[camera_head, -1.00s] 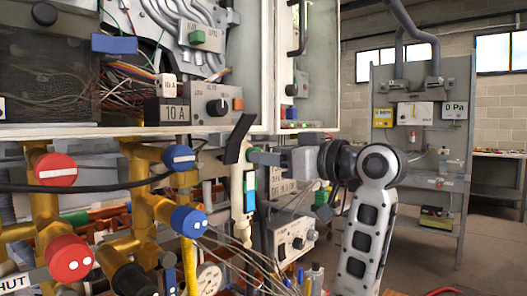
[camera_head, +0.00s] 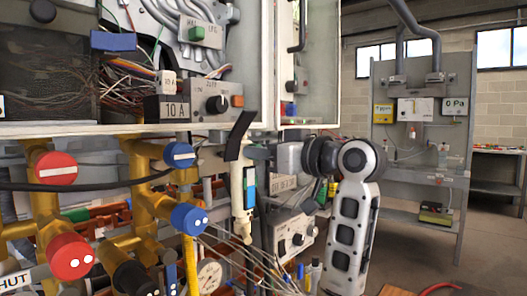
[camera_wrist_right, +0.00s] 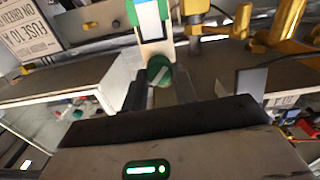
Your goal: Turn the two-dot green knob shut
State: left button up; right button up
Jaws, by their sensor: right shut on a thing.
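The green knob (camera_wrist_right: 160,72) shows in the right wrist view, at the end of a white post (camera_wrist_right: 154,25) with green parts. A pale mark crosses its face; I cannot make out dots on it. My right gripper (camera_wrist_right: 160,95) has a dark finger on either side of the knob and is shut on it. In the head view the right gripper (camera_head: 258,153) reaches in from the right to the top of the white post (camera_head: 237,190), beside a black tilted strip (camera_head: 240,136). The knob is hidden there. My left gripper is out of view.
Red two-dot (camera_head: 71,257) and blue two-dot (camera_head: 189,219) knobs sit on yellow pipes at left, below red (camera_head: 55,168) and blue (camera_head: 180,155) bar-marked knobs. A grey dial box (camera_head: 290,240) and loose wires lie below the gripper. Open floor lies at right.

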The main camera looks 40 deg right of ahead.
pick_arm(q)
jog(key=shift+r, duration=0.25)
pick_arm(e)
jog(key=shift+m, duration=0.3)
pick_arm(q)
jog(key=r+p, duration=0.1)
jog(key=p, duration=0.2)
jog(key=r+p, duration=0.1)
jog(key=p, duration=0.2)
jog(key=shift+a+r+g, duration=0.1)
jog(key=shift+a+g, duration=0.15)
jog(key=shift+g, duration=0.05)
pick_arm(e)
jog(key=m, duration=0.8)
jog(key=shift+d+m, duration=0.1)
jog(key=shift+m, duration=0.2)
jog(key=shift+f, duration=0.1)
jog(key=o, duration=1)
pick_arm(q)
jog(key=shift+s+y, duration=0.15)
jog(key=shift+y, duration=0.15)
pick_arm(e)
jog(key=shift+s, duration=0.1)
